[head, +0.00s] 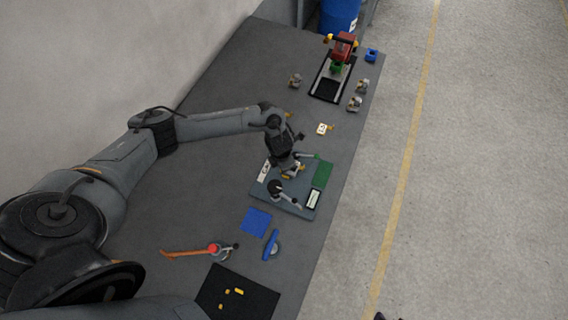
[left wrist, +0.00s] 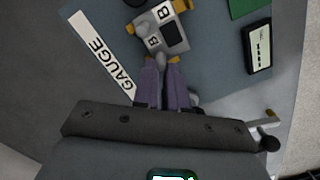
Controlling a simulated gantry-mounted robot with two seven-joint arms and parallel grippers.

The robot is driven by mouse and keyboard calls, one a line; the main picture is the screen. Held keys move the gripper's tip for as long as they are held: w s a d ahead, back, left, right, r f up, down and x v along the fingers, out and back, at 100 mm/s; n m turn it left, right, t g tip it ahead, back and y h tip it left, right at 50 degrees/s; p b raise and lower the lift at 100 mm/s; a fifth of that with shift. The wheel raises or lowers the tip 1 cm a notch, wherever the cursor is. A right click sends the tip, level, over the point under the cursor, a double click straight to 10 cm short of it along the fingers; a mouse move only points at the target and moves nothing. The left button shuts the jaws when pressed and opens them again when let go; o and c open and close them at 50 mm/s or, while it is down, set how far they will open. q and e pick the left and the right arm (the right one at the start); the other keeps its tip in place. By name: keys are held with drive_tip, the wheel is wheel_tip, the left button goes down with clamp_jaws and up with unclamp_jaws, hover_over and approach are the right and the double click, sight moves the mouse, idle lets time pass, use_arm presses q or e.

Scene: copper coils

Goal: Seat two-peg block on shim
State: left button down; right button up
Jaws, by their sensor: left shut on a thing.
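My left gripper (head: 288,168) is over the blue-grey board (head: 262,189). In the left wrist view its two purple-grey fingers (left wrist: 163,64) are close together and shut on a grey block (left wrist: 174,36). The block has two white labels marked B and yellow parts at its ends; I take it to be the two-peg block. It is low over or on the board; I cannot tell if it touches. Its pegs and the shim cannot be made out. My right gripper is not in view.
The board carries a white GAUGE strip (left wrist: 97,50), a green pad (head: 322,174), a black label box (head: 313,199) and a dark lever clamp (head: 278,187). A blue square (head: 256,222), blue tool (head: 270,245), orange-handled tool (head: 190,252) and black mat (head: 236,300) lie nearer.

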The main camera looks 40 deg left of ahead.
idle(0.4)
use_arm(q)
drive_tip(key=c, duration=0.6)
unclamp_jaws()
drive_tip(key=shift+r+p, duration=0.6)
drive_tip(key=shift+r, duration=0.05)
drive_tip(key=shift+r+p, duration=2.1)
drive_tip(key=shift+r, duration=0.7)
